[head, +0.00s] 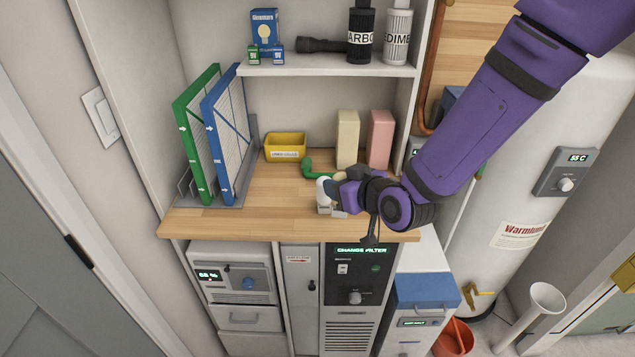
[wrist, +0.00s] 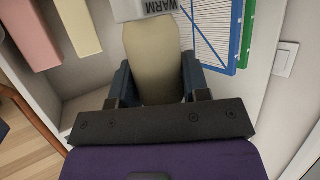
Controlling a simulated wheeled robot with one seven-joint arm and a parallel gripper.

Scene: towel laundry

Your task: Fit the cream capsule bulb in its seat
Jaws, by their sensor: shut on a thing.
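My gripper (head: 338,192) is low over the front of the wooden counter (head: 260,218) and shut on the cream capsule bulb (wrist: 152,45). In the wrist view the pale bulb lies between the two dark blue fingers, its rounded end pointing away from the palm. A white block labelled WARM (wrist: 146,9) is just beyond that end, cut off by the picture's top edge. In the head view a small whitish piece (head: 323,186) shows at my fingertips; I cannot tell whether it is the bulb or part of a holder. Whether the bulb touches a seat is hidden.
A green curved object (head: 318,170) lies behind my gripper. A yellow bin (head: 286,147), a cream box (head: 347,140) and a pink box (head: 380,140) stand at the back. Green (head: 198,130) and blue-framed filters (head: 229,130) stand left. The counter's front left is clear.

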